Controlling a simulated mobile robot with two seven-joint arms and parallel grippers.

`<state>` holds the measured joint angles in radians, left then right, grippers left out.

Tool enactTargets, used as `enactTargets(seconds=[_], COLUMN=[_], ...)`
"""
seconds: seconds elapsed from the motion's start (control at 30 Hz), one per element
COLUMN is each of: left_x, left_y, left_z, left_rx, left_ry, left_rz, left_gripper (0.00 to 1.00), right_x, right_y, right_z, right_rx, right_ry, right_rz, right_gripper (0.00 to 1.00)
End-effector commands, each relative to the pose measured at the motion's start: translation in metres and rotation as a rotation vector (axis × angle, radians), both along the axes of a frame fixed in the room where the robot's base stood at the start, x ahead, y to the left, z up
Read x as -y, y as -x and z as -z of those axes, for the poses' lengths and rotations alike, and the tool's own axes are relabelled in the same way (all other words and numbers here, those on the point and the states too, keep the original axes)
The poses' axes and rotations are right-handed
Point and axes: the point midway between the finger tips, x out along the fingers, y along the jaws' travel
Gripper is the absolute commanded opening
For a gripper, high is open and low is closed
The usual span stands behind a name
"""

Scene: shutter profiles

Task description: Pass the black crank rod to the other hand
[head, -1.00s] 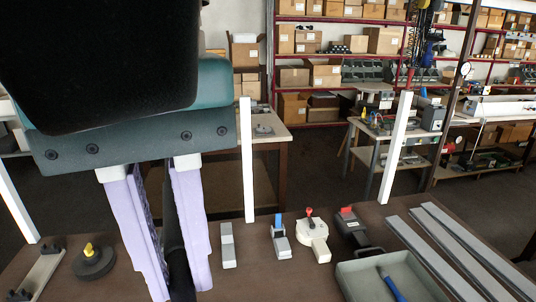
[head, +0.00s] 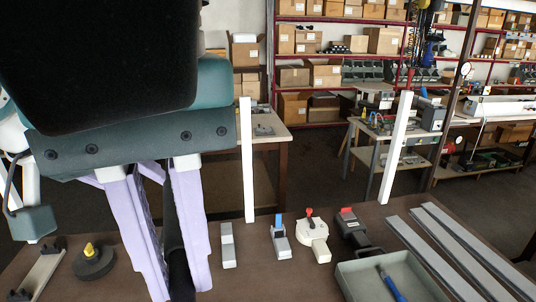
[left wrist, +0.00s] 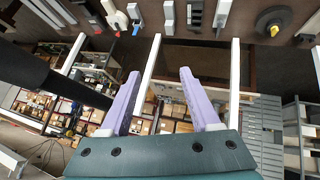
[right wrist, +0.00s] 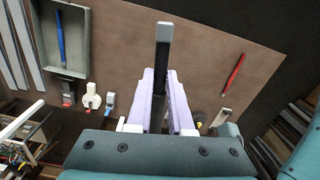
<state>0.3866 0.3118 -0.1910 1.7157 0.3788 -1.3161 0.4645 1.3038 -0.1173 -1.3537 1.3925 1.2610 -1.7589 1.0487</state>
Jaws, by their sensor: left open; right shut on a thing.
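My right gripper (head: 178,285) hangs large at the left of the head view, its two lilac fingers pointing down. It is shut on the black crank rod (head: 173,245), which shows dark between the fingers. In the right wrist view the rod (right wrist: 163,58) sticks out beyond the fingertips (right wrist: 160,75) and has a grey end. My left gripper (left wrist: 160,78) is open and empty in the left wrist view. A black bar, seemingly the rod, crosses that view's left side, apart from the fingers. In the head view only part of my left arm shows at the left edge.
The brown table holds a grey tray (head: 352,283) with a blue pen-like tool (head: 390,284), long grey profiles (head: 465,250), several small fixtures and a dark disc with a yellow knob (head: 94,262). White posts (head: 248,165) rise at the table's far edge. A red pen (right wrist: 233,75) lies on the table.

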Motion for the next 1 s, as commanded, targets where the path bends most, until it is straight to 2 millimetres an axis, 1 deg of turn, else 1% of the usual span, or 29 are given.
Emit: enactTargets(seconds=[0.03,0.07,0.1,0.17,0.2,0.27,0.3,0.4,0.5,0.6,0.7,1.0], left_x=[0.010,0.014,0.019,0.024,0.027,0.028,0.028,0.024,0.019,0.015,0.013,0.013], left_y=[0.026,0.041,0.062,0.095,0.117,0.150,0.170,0.215,0.248,0.268,0.278,0.279], left_z=[0.020,0.029,0.041,0.055,0.064,0.073,0.077,0.083,0.084,0.083,0.083,0.082], left_rx=[-0.035,-0.052,-0.074,-0.109,-0.134,-0.171,-0.195,-0.253,-0.299,-0.330,-0.345,-0.346], left_ry=[-0.023,-0.041,-0.063,-0.096,-0.119,-0.155,-0.178,-0.233,-0.276,-0.304,-0.317,-0.319], left_rz=[0.038,0.060,0.089,0.130,0.155,0.191,0.212,0.259,0.291,0.313,0.322,0.324], left_gripper=[0.63,0.63,0.63,0.63,0.63,0.63,0.63,0.63,0.63,0.63,0.63,0.63], right_x=[0.000,0.000,0.000,0.000,0.000,0.000,0.000,0.000,0.000,0.000,0.000,0.000], right_y=[0.000,0.000,0.000,0.000,0.000,0.000,0.000,0.000,0.000,0.000,0.000,0.000], right_z=[0.000,0.000,0.000,0.000,0.000,0.000,0.000,0.000,0.000,0.000,0.000,0.000], right_rx=[0.001,0.001,0.001,0.001,0.001,0.001,0.001,0.001,0.001,0.001,0.001,0.001], right_ry=[0.000,0.000,0.000,0.000,0.000,0.000,0.000,0.000,0.000,0.000,0.000,0.000], right_rz=[0.000,0.000,0.000,0.000,0.000,0.000,0.000,0.000,0.000,0.000,0.000,0.000], right_gripper=[0.00,0.00,0.00,0.00,0.00,0.00,0.00,0.00,0.00,0.00,0.00,0.00])
